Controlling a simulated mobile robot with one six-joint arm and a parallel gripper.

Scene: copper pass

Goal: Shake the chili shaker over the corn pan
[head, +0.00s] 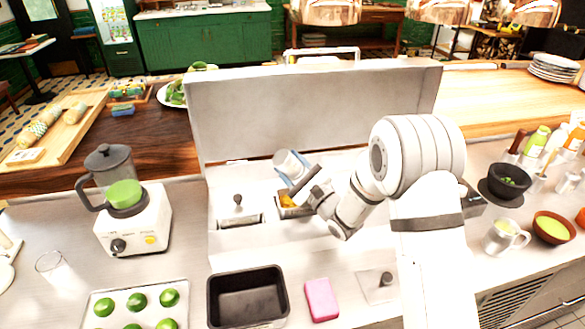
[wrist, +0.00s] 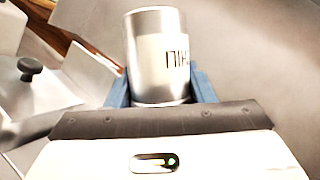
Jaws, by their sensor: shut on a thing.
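My gripper (head: 293,174) is shut on the chili shaker. In the wrist view the shaker (wrist: 157,57) is a metal cylinder with a pale label and dark lettering, held between the blue fingers (wrist: 160,92). In the head view the shaker (head: 288,160) is small, tilted and partly covered by the gripper. Just below it, a small pan with yellow-orange contents, likely the corn pan (head: 290,201), sits in the steel counter unit, partly hidden by my arm. I cannot tell whether anything is falling from the shaker.
A raised steel lid (head: 320,100) stands behind the pan. A lidded well with a knob (head: 238,208) is to the left. An empty black pan (head: 247,297), a pink block (head: 321,299) and a tray of limes (head: 137,306) lie in front. A blender (head: 128,205) stands left.

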